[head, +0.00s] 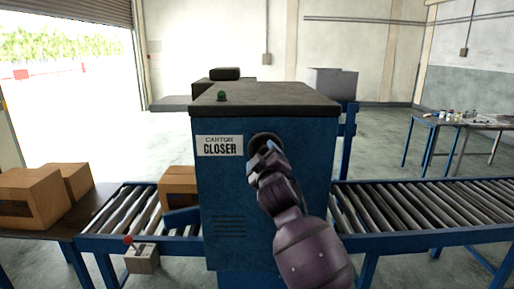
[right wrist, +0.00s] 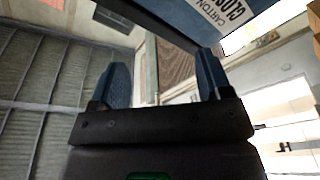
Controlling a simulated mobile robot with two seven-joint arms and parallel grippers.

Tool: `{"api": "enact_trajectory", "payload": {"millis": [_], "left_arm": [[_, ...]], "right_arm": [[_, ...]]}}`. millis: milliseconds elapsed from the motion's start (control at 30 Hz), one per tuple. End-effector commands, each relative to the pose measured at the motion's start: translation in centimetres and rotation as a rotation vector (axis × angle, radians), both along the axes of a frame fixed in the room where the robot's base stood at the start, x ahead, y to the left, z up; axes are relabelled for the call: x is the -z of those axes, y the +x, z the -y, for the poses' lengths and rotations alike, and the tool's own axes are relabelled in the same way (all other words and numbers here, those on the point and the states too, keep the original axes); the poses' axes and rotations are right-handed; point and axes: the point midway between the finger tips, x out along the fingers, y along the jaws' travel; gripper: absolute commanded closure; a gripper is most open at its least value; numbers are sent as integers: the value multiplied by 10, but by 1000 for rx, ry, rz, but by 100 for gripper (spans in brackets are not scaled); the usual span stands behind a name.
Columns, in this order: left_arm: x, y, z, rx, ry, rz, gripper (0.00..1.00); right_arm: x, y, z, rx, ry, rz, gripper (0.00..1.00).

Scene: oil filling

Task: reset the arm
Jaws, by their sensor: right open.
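My right arm reaches up in front of the blue carton closer cabinet (head: 224,185), which has a dark top and a white label reading "CARTON CLOSER" (head: 219,146). My right gripper (head: 262,148) is in front of the cabinet's upper front, right of the label, over a dark round part (head: 268,136) that it partly hides. I cannot tell whether it touches. In the right wrist view its two fingers (right wrist: 163,78) stand apart with nothing between them, and the cabinet's blue edge (right wrist: 185,18) is just beyond. My left gripper is not in view.
A roller conveyor (head: 430,205) runs right of the cabinet, another (head: 130,208) left. Brown boxes (head: 28,197) sit at the left, one (head: 178,186) by the cabinet. A red-knobbed lever box (head: 142,259) is at front left. A green button (head: 221,96) tops the cabinet.

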Motion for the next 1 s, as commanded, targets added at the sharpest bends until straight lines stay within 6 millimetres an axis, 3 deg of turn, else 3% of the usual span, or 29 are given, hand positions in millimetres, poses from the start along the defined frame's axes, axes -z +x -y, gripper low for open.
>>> {"api": "enact_trajectory", "payload": {"millis": [267, 467, 767, 1000], "left_arm": [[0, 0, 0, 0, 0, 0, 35], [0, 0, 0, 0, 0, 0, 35], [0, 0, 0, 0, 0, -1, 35], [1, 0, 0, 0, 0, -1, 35]], "right_arm": [[53, -31, 42, -63, 262, -65, 29], [113, -66, 83, -67, 431, -141, 29], [213, -144, 148, -3, 623, -276, 29], [287, -223, 194, 92, 698, -395, 29]]}}
